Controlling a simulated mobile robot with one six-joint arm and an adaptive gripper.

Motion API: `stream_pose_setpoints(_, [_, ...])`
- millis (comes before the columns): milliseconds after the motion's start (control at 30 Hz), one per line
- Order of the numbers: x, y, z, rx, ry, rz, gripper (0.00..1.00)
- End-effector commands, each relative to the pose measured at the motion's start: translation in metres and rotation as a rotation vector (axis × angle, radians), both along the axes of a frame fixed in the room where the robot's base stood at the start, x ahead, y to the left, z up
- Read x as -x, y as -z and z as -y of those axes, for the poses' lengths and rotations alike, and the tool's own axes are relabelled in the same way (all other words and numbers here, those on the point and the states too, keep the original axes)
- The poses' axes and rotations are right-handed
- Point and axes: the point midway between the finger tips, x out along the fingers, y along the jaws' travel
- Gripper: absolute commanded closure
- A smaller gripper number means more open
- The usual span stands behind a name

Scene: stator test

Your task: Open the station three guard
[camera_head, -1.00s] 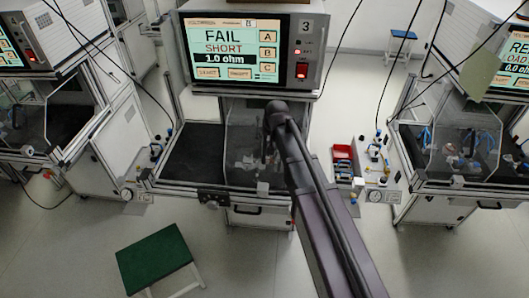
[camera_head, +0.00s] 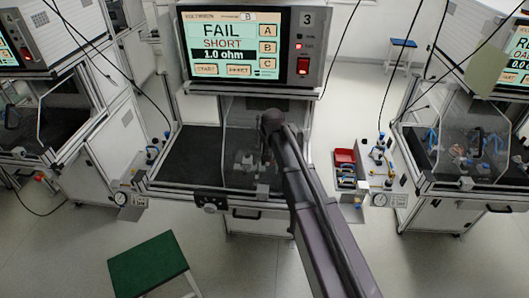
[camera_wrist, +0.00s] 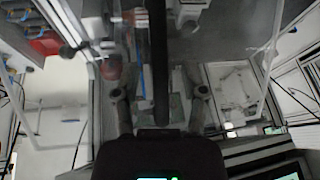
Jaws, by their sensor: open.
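Station three (camera_head: 307,20) stands in the middle of the head view, with a screen (camera_head: 222,45) reading FAIL SHORT 1.0 ohm. Its clear guard panel (camera_head: 238,125) covers the right part of the bay; the left part shows a bare black mat (camera_head: 190,150). My arm crosses in front of the guard and hides part of it. In the wrist view my gripper (camera_wrist: 160,95) is open, its two fingers apart. A dark upright bar (camera_wrist: 155,50), seemingly the guard's handle, runs between the fingers; I see no finger closed on it. Contact cannot be told.
A green stool (camera_head: 150,262) stands at the front left. A red bin (camera_head: 345,156) and fittings sit right of the bay. Neighbouring stations stand left (camera_head: 50,130) and right (camera_head: 460,150). Cables hang around the screen. The floor in front is mostly clear.

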Motion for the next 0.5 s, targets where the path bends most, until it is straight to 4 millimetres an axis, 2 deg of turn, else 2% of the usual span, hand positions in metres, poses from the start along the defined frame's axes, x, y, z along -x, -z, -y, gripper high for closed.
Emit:
stream_pose_setpoints(33, [-0.0020,0.0067,-0.0009,0.000,0.000,0.000,0.45])
stream_pose_setpoints(200, [-0.0050,0.0133,-0.0023,0.000,0.000,0.000,0.45])
stream_pose_setpoints(500, [-0.0062,0.0155,-0.0030,0.000,0.000,0.000,0.45])
